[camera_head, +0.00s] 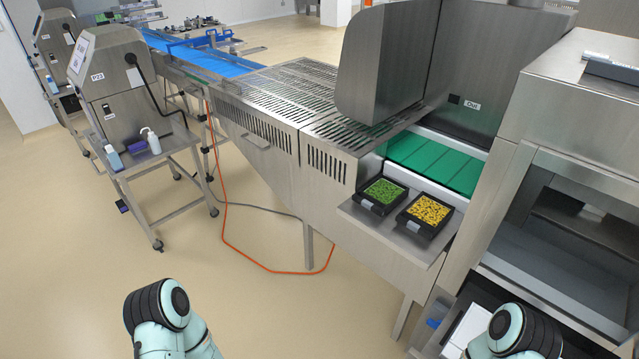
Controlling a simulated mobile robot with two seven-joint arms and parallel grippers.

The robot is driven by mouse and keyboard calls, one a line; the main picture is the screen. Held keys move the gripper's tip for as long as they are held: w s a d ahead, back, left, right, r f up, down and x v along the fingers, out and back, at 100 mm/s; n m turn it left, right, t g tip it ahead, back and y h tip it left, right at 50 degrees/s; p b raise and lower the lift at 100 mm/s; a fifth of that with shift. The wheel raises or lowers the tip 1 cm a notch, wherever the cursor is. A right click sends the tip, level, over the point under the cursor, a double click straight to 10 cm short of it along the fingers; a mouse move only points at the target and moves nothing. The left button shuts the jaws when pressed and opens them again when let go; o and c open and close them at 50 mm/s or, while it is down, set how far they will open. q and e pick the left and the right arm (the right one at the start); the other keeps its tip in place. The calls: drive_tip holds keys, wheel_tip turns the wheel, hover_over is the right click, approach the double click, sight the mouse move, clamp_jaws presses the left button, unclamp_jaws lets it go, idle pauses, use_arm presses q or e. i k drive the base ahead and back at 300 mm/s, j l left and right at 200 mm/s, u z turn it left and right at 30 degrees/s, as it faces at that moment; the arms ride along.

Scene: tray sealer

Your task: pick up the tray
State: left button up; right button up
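Two black trays sit side by side on a steel shelf (353,212) at the front of the sealing machine. The left tray (364,203) holds green contents, like peas. The right tray (413,228) holds yellow contents, like corn. Each has a pale label on its front side. My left arm shows at the bottom left and my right arm at the bottom right, both well short of the trays. Neither gripper is in view, so nothing is seen touching the trays.
A green conveyor (433,160) lies behind the trays. A steel hood (385,60) stands over it. An orange cable (226,225) runs across the floor. A steel stand (165,160) with bottles is at the left. An open machine bay (570,240) is at the right.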

sight(381, 197)
drive_tip(key=i+j, duration=0.15)
drive_tip(key=i, duration=0.25)
drive_tip(key=i+j, duration=0.2)
drive_tip(key=i, duration=0.15)
drive_tip(key=i+j, duration=0.15)
drive_tip(key=i, duration=0.25)
drive_tip(key=z, duration=0.05)
